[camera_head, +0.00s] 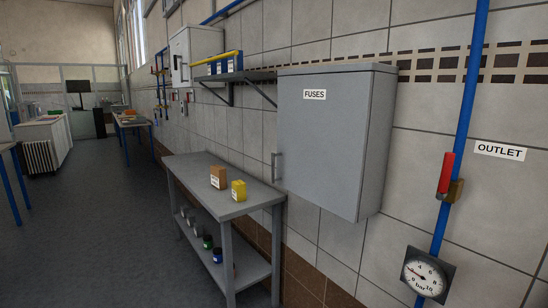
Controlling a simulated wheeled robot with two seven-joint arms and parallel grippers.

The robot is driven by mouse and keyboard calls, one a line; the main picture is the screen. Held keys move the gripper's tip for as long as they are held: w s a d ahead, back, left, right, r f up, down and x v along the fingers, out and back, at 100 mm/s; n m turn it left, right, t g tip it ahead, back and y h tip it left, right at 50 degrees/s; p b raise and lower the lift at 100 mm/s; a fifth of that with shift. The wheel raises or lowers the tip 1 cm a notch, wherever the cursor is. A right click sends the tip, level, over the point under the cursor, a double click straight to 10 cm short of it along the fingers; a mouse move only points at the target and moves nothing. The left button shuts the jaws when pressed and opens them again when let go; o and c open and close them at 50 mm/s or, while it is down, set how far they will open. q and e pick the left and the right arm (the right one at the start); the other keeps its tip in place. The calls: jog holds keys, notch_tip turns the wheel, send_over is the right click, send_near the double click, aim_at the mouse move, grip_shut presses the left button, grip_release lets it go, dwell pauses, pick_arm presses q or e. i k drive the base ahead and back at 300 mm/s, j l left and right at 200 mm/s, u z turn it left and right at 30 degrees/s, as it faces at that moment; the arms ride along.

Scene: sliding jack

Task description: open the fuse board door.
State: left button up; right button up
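The grey fuse board (345,140) hangs on the tiled wall, right of centre in the head view. Its front door (318,150) carries a white FUSES label (314,94) and looks closed. A vertical handle (275,167) sits on the door's left edge, at about the lower middle. Neither of my grippers shows in the head view. The inside of the board is hidden.
A grey table (190,170) with an orange-brown box (218,177) and a yellow box (239,190) stands below left of the board. A blue pipe (463,120) with a red valve handle (446,172) and gauge (426,274) runs right. Floor at left (90,240) is clear.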

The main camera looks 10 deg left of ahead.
aim_at(323, 119)
jog(key=i+j+z, duration=0.25)
jog(key=i+j, duration=0.2)
jog(key=i, duration=0.15)
jog(key=i+j+z, duration=0.3)
jog(key=i+j, duration=0.2)
jog(key=i, duration=0.05)
